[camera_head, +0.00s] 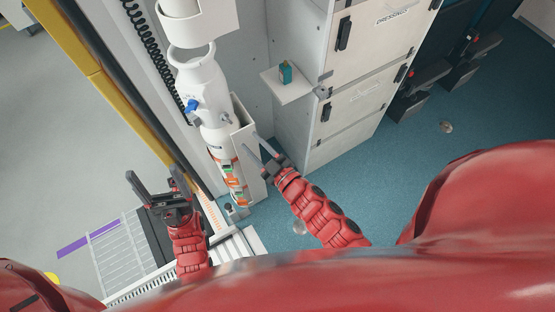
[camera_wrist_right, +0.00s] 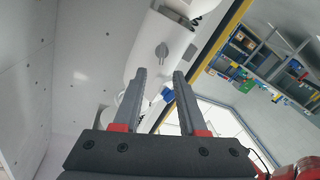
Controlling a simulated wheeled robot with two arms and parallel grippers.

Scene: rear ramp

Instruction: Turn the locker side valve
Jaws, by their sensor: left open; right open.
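A white cylinder (camera_head: 203,85) stands upright in a holder at the wall. A blue valve knob (camera_head: 192,105) is on its left side, and a grey valve knob (camera_head: 227,118) is on its right side, facing the locker (camera_head: 345,100). My right gripper (camera_head: 257,142) is open and empty, a little below and right of the grey knob. In the right wrist view the grey knob (camera_wrist_right: 162,50) shows just beyond and between the open fingertips (camera_wrist_right: 160,74), apart from them. The blue knob (camera_wrist_right: 168,95) shows partly between the fingers. My left gripper (camera_head: 152,176) is open and empty, left of the cylinder.
A small shelf (camera_head: 287,88) with a teal bottle (camera_head: 285,72) juts from the locker near my right gripper. The white holder wall (camera_head: 246,135) stands beside the cylinder. A yellow-edged door frame (camera_head: 115,95) is on the left. Blue floor (camera_head: 370,185) is open at right.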

